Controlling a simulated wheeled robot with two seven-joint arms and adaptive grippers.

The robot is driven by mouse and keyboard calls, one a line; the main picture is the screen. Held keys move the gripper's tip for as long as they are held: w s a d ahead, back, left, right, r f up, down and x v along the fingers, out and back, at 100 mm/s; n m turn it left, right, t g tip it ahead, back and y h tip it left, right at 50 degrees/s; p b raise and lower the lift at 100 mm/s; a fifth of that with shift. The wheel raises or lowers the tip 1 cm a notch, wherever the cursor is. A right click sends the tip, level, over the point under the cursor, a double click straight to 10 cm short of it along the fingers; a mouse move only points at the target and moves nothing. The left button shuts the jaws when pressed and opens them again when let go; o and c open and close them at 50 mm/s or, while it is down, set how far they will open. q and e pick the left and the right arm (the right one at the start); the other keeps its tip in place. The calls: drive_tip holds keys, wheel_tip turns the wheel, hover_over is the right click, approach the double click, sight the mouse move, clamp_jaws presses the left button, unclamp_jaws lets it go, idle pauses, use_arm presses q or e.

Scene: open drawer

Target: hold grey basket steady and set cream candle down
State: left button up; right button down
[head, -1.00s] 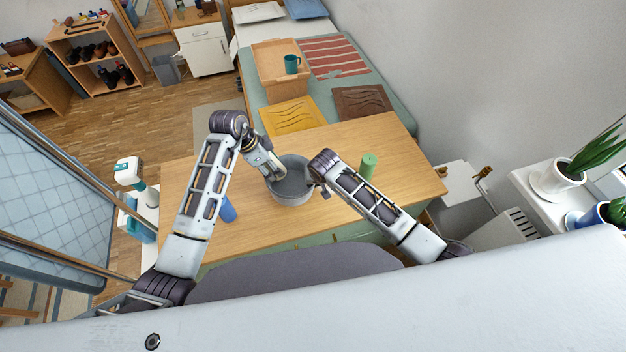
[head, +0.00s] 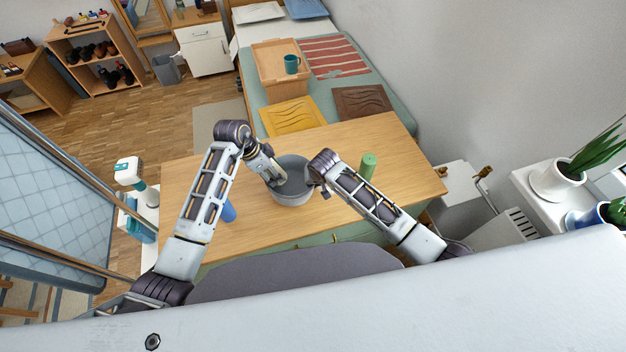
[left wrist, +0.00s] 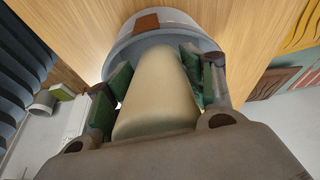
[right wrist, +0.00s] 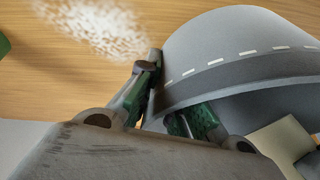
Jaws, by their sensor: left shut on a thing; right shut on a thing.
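The grey basket (head: 293,197) stands on the wooden table near its middle. My left gripper (head: 277,181) reaches down at the basket's left side. In the left wrist view it is shut on the cream candle (left wrist: 158,95), with a green-padded finger on either side. The candle points toward the basket's opening (left wrist: 130,46); whether its end touches the bottom is hidden. A cream part of the candle (right wrist: 284,141) also shows inside the basket in the right wrist view. My right gripper (right wrist: 170,95) is shut on the basket's rim, one finger outside and one inside.
A green candle (head: 367,166) stands right of the basket behind my right arm. A blue object (head: 229,212) stands beside my left arm. A bench with a tray and mug lies beyond.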

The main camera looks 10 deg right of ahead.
use_arm(q)
drive_tip(key=o, duration=1.3)
drive_tip(key=shift+v, duration=6)
use_arm(e)
drive_tip(key=c, duration=1.5)
unclamp_jaws()
drive_tip(key=shift+r, duration=0.1)
drive_tip(key=shift+v, duration=5.95)
